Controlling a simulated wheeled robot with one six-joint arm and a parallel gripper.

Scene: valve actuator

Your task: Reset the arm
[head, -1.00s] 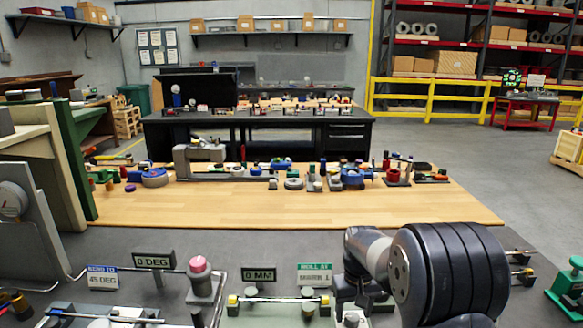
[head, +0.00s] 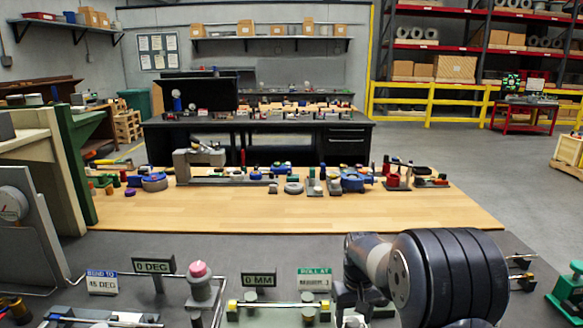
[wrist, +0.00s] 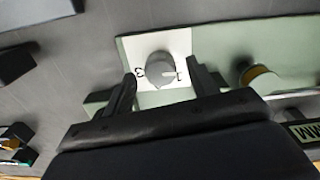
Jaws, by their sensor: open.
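My gripper (wrist: 160,88) is open in the wrist view, its two dark fingers apart. Between and beyond the fingertips is a round grey knob (wrist: 160,70) on a white plate marked with numerals. A white pointer line on the knob faces the numeral at right. I cannot tell whether the fingers touch the knob. In the head view my arm (head: 440,270) reaches in at the lower right, and its gripper end is mostly hidden behind the arm at the bottom edge.
Signs reading 0 DEG (head: 154,266), 0 MM (head: 259,279) and BEND TO 45 DEG (head: 103,282) stand along the near bench. A pink-topped post (head: 199,280) stands left of the arm. A wooden worktop (head: 280,208) with several fittings lies beyond, its front part clear.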

